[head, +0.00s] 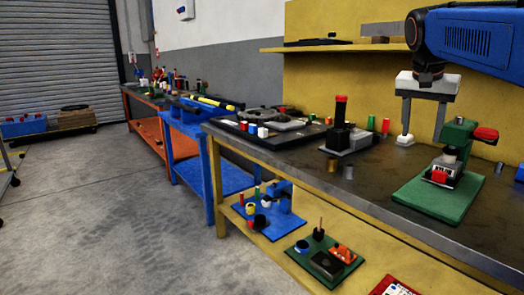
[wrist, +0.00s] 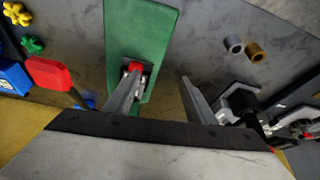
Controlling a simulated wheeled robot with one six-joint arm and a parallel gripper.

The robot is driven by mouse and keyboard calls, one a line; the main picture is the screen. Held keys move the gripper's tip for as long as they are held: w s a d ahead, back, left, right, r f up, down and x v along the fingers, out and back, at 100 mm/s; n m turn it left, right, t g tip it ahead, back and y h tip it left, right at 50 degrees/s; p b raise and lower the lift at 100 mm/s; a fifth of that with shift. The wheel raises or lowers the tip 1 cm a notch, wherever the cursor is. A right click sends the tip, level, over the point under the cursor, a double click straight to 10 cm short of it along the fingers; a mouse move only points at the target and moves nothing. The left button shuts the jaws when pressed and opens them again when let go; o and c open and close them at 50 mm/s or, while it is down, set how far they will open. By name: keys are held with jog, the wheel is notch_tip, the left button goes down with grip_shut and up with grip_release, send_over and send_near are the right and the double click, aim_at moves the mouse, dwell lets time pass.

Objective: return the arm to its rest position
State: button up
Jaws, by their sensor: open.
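My blue arm (head: 468,40) reaches in from the upper right in the head view. My gripper (head: 422,140) hangs below it, fingers down and apart, with nothing between them. It is above the bench, just behind and left of a green tilting fixture (head: 457,135) with a red handle on a green plate (head: 436,201). In the wrist view my gripper (wrist: 160,80) also shows open. There the left finger overlaps the fixture's red part (wrist: 135,67), which appears farther below; I see no grip on it.
The grey bench top (head: 384,160) carries a black stand (head: 341,137) with a red top. Two small rings, one grey (wrist: 234,45) and one brass (wrist: 254,53), lie near it. A yellow shelf (head: 340,47) runs behind. Open floor (head: 100,200) lies left.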

jog(key=s+a+f+n+y, duration=0.1)
jog(key=s+a+f+n, duration=0.2)
jog(key=s+f, duration=0.5)
jog(key=s+a+f+n+t+y, duration=0.1)
jog(key=s+a+f+n, duration=0.2)
jog(key=s+f, duration=0.6)
jog(key=s+a+f+n+y, duration=0.1)
jog(key=s+a+f+n, duration=0.1)
jog(key=s+a+f, duration=0.4)
jog(key=s+f, duration=0.3)
jog(key=f, duration=0.4)
jog(key=shift+a+f+n+t, duration=0.2)
jog(key=shift+a+n+t, duration=0.1)
jog(key=shift+n, duration=0.1)
